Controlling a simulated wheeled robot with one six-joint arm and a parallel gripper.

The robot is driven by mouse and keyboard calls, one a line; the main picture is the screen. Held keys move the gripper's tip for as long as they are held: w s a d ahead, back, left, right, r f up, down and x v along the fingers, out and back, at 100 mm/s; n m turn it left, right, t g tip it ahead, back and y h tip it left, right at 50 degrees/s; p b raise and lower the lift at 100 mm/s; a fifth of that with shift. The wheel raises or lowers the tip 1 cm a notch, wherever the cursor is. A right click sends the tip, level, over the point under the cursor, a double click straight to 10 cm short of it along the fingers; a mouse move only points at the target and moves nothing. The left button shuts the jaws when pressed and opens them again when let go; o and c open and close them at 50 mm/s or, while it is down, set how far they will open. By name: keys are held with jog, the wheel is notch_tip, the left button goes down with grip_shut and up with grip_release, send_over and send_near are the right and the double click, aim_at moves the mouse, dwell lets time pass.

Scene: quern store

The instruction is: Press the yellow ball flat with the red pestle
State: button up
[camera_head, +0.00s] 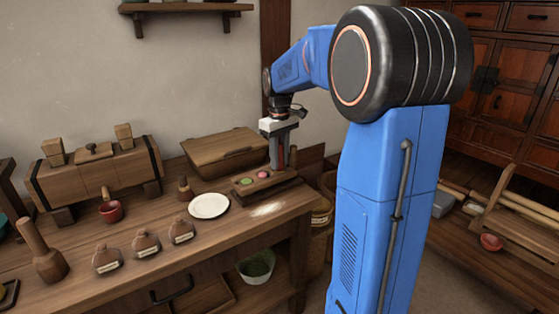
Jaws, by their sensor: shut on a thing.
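My gripper (280,158) points down over the right part of a dark wooden board (283,184) on the workbench. It is shut on the red pestle (281,152), which shows as a narrow reddish strip between the grey fingers. The pestle's lower end is close to the board; I cannot tell whether it touches anything. On the board, left of the gripper, are a green piece (245,181) and a pink piece (263,175). No yellow ball can be made out; the gripper and pestle hide part of the board.
A white plate (209,206) and a pale powder patch (266,209) lie in front of the board. A lidded wooden box (222,150) stands behind it. Several small brown jars (146,243) line the front left, near a wooden mallet (42,250).

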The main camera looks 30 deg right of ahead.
jog(key=shift+r, duration=3.5)
